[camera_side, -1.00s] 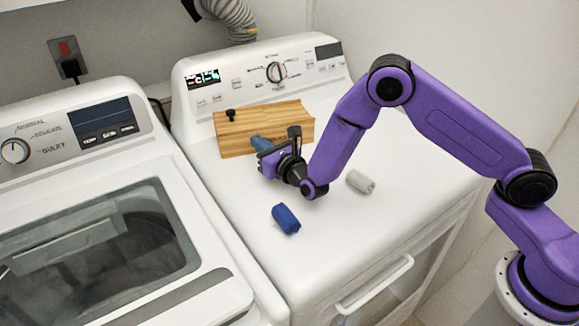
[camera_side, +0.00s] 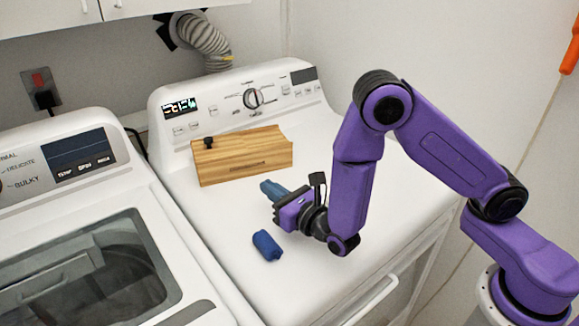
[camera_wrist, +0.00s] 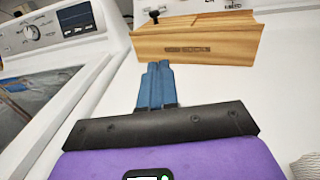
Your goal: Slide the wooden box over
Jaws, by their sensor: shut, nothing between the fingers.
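The wooden box (camera_side: 240,158) stands on the white dryer top, close to the control panel, with a small black knob at its upper left. In the wrist view its front face (camera_wrist: 196,46) lies ahead of my fingers. My gripper (camera_side: 266,185) is in front of the box, at the right part of its front face, with a gap between them in the side view. Its blue fingers (camera_wrist: 157,66) are shut together with nothing between them. They point toward the box.
A dark blue roll (camera_side: 266,245) lies on the dryer top (camera_side: 215,218), left and in front of my gripper. A pale rolled thing (camera_wrist: 306,166) shows at the wrist view's lower right. A washer (camera_side: 75,200) stands to the left.

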